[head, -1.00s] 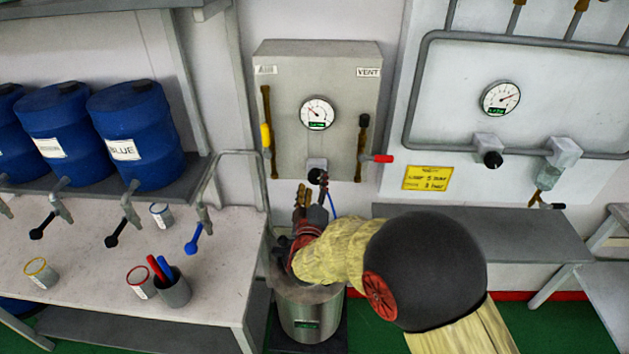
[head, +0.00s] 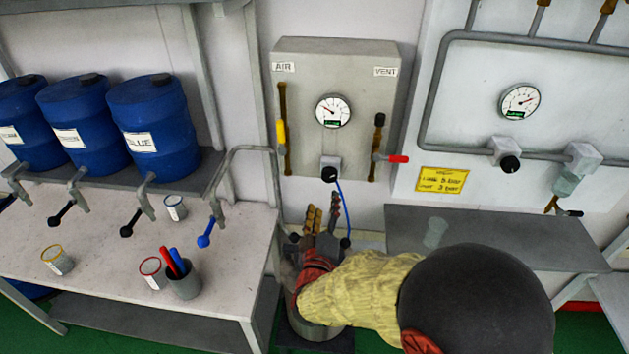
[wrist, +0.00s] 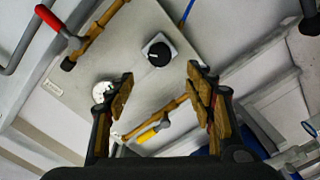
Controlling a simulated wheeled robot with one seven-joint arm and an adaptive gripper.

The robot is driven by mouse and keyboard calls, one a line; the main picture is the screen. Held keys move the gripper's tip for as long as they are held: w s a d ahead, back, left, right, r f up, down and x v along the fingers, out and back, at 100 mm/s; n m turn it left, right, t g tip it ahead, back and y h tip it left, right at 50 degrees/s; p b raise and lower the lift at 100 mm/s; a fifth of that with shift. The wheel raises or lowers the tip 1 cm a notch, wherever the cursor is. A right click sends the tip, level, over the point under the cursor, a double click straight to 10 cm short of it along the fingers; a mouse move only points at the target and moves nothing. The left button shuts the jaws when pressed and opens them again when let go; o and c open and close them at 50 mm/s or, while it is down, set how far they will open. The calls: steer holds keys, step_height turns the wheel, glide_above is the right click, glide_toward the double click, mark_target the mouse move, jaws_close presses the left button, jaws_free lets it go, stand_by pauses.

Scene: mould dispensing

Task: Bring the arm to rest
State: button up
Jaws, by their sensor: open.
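My gripper (head: 322,222) is open and empty in the head view, low in front of the grey control panel (head: 308,75) and below its black knob (head: 329,174). My arm reaches in from the lower right in a yellow sleeve. In the wrist view my gripper (wrist: 160,95) has its fingers wide apart. The panel (wrist: 120,60), its black knob (wrist: 158,53) and a yellow-handled lever (wrist: 150,133) show beyond and between them. Nothing is held. The metal pot (head: 312,328) below my arm is largely hidden by it.
A white bench (head: 215,290) at the left carries cups and a grey holder (head: 184,283) with red and blue sticks. Blue drums (head: 152,120) stand on a shelf above. A red-handled lever (head: 397,159) sticks out from the panel. A grey shelf (head: 500,235) with a clear cup is at the right.

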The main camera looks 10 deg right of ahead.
steer(key=s+a+f+m+g+y, duration=0.15)
steer(key=a+f+g+y, duration=0.35)
steer(key=f, duration=0.6)
steer(key=s+a+f+m+g+y, duration=0.1)
steer(key=s+a+g+y, duration=0.2)
steer(key=s+a+g, duration=0.35)
steer(key=s+d+r+m+g+h, duration=0.1)
steer(key=s+d+r, duration=0.55)
steer(key=s, duration=0.35)
steer(key=s+d+r+m+g+h, duration=0.1)
steer(key=s+d+r+m, duration=0.1)
steer(key=s+d+r, duration=0.5)
steer(key=s+d+r+m+t, duration=0.1)
steer(key=s+d+r+t, duration=0.1)
steer(key=r, duration=0.5)
steer(key=shift+s+r, duration=0.15)
steer(key=shift+s, duration=0.45)
stand_by(1.9)
